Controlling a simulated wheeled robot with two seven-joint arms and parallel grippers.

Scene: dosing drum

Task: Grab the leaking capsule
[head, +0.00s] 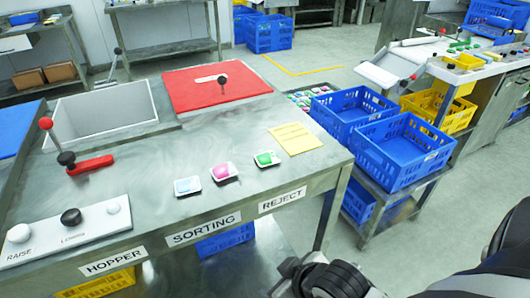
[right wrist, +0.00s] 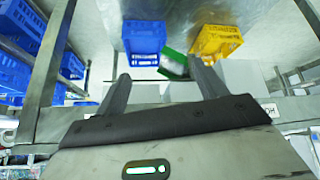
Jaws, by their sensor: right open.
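I cannot tell from these frames which capsule leaks. My right gripper (head: 318,275) is low at the bottom of the head view, in front of the bench and apart from the pods. In the right wrist view its two fingers (right wrist: 160,70) are spread with nothing gripped. My left gripper is not in view.
A red panel (head: 215,87), a yellow sheet (head: 293,138), an open hopper (head: 100,108), a red lever (head: 90,165) and a white knob panel (head: 70,230) are on the bench. Blue crates (head: 400,150) stand to its right. The wrist view shows blue (right wrist: 145,37) and yellow (right wrist: 218,40) crates.

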